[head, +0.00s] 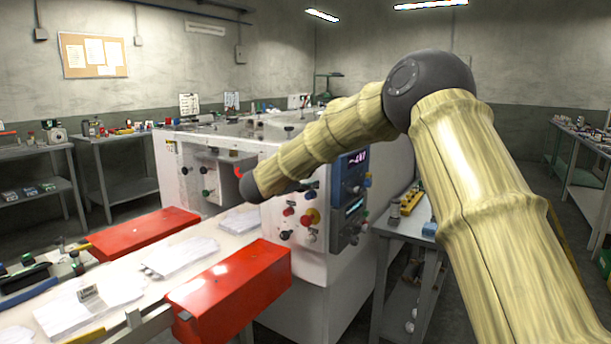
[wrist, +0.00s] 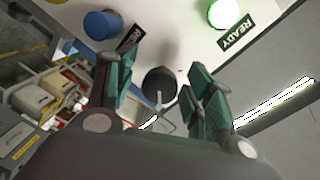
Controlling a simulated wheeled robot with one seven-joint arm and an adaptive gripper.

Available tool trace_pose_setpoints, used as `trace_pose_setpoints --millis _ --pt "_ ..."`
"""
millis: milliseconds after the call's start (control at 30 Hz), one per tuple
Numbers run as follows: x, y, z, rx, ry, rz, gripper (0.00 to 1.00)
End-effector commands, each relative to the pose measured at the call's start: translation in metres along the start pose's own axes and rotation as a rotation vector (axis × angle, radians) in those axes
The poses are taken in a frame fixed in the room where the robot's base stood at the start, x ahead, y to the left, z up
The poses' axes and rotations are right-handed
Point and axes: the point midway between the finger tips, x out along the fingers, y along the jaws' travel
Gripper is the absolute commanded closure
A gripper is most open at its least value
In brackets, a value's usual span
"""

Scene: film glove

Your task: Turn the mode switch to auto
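In the wrist view my gripper (wrist: 160,92) is open, its two green-padded fingers apart. A dark round knob (wrist: 159,82) on the white panel shows between and beyond the fingers; I cannot tell whether they touch it. No label on it is readable, so I cannot confirm it is the mode switch or its setting. In the head view the machine's control panel (head: 297,246) carries red, yellow and black controls. My arm reaches across to it; the gripper itself cannot be made out there.
A lit green lamp (wrist: 224,13) sits beside a READY label (wrist: 235,32), and a blue button (wrist: 100,24) is left of the knob. Red covers (head: 232,290) flank the paper-strewn conveyor (head: 222,238). A small side table (head: 412,222) stands right of the machine.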

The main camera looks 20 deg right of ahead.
Motion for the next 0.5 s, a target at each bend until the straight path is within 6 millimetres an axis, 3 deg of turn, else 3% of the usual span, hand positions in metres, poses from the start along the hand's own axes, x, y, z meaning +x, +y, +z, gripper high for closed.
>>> trace_pose_setpoints --millis 267,500 --pt "-0.003 -0.001 -0.001 0.000 0.001 -0.001 0.47" --pt "-0.033 -0.001 0.000 0.000 -0.002 -0.002 0.47"
